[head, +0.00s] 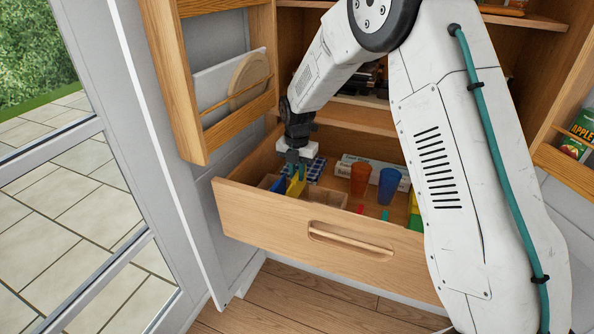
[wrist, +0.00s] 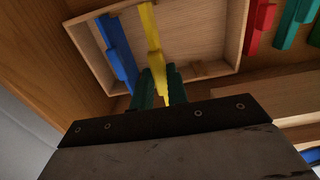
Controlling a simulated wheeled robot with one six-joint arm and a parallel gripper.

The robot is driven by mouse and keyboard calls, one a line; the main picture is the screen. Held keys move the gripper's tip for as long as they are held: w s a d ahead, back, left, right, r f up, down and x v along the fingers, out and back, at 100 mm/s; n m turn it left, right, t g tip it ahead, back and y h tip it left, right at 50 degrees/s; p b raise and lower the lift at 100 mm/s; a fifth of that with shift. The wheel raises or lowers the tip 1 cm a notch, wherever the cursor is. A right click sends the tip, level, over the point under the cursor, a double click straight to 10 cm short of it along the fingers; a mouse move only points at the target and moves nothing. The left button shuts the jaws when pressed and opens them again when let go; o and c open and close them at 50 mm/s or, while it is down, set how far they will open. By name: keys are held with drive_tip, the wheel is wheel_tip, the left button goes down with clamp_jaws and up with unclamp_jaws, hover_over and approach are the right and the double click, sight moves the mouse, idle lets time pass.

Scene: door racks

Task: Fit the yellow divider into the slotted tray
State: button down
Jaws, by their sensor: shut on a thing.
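My gripper (head: 296,160) is shut on the yellow divider (head: 296,186), low over the left part of the open drawer. In the wrist view its teal fingers (wrist: 159,84) grip the near end of the yellow divider (wrist: 151,40), which reaches across the wooden slotted tray (wrist: 241,35). A blue divider (wrist: 117,50) shows in the tray, left of the yellow one and roughly alongside it. In the head view the tray (head: 325,195) is partly hidden behind the drawer front. I cannot tell whether the yellow divider sits in a slot or is still above it.
The drawer front (head: 270,215) stands nearest. An orange cup (head: 360,178) and a blue cup (head: 388,185) stand in the drawer, right of the tray. Red (wrist: 260,22) and green (wrist: 291,22) pieces lie right of the tray. The open door rack (head: 195,80) is close on the left.

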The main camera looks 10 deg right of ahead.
sight(297, 187)
drive_tip(key=shift+f, duration=3.05)
drive_tip(key=c, duration=1.3)
unclamp_jaws()
drive_tip(key=shift+r, duration=0.1)
wheel_tip(297, 187, up, 8)
drive_tip(key=shift+f, duration=0.2)
